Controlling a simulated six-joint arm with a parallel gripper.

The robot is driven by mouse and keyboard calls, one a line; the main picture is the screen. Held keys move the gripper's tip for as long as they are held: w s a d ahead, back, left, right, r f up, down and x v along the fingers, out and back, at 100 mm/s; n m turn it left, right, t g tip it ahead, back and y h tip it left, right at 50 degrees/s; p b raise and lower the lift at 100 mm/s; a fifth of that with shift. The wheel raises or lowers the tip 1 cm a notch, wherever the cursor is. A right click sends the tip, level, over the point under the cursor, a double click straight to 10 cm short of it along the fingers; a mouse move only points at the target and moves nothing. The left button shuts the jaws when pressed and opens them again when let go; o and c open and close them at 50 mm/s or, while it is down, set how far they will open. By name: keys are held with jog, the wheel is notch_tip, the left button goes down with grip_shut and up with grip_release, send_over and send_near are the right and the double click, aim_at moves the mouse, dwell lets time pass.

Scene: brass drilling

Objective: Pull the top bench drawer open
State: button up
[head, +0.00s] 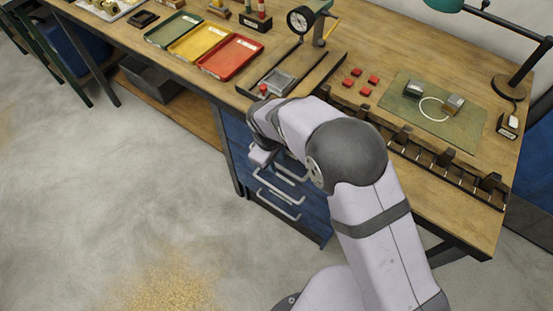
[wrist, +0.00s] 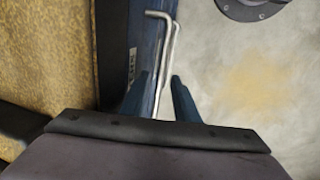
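The blue drawer unit (head: 237,152) stands under the bench, with several pale bar handles on its front. My arm covers much of its upper part in the head view, so the top drawer's handle is largely hidden there. My gripper (head: 262,156) is at the upper drawer front. In the wrist view, my gripper (wrist: 160,76) has its two dark fingers apart. A metal bar handle (wrist: 166,45) runs between them, with the blue drawer front (wrist: 143,38) to its left. The visible drawer fronts look flush. I cannot tell if either finger touches the handle.
The wooden bench top (head: 385,45) carries red (head: 232,57), yellow and green trays, a dial gauge (head: 300,19), small red blocks and a green mat (head: 455,122). A grey bin (head: 150,78) sits on the lower shelf. The floor (head: 110,190) before the drawers is clear.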

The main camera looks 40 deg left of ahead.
jog(key=shift+f, duration=0.25)
grip_shut()
jog(key=s+b, duration=0.1)
jog(key=s, duration=2.9)
jog(key=shift+b, duration=0.35)
grip_release()
